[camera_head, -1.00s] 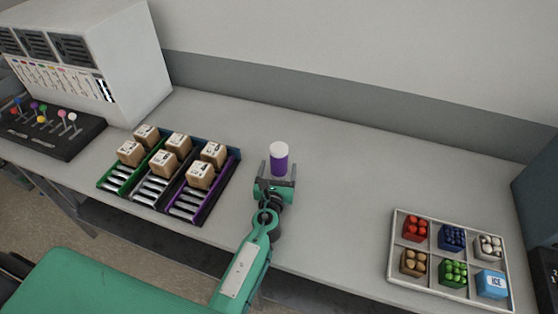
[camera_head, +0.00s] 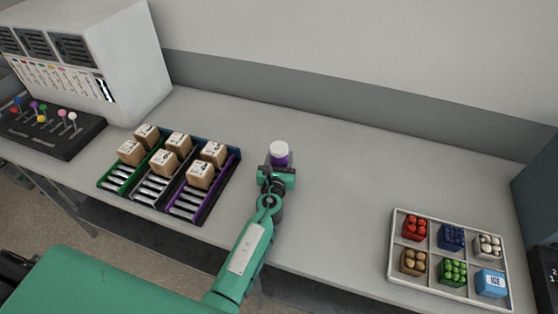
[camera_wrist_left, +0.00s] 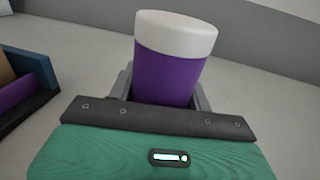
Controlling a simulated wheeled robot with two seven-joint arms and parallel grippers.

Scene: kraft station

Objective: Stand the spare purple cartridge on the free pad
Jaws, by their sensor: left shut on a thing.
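The purple cartridge (camera_head: 280,161) has a white cap and stands roughly upright near the middle of the bench, right of the rack of boxes. In the left wrist view the cartridge (camera_wrist_left: 168,75) sits between the grey fingers. My left gripper (camera_head: 279,167) is shut on the cartridge's body, and the gripper hides its lower part. I cannot tell whether its base touches the bench. No free pad can be made out in these views. My right gripper is not in view.
A rack (camera_head: 200,219) with green, dark and purple lanes holds several cardboard boxes on the left. A white tray (camera_head: 395,278) of coloured blocks is at the right. A panel of levers (camera_head: 40,140) and a white machine (camera_head: 140,60) stand far left. The bench between is clear.

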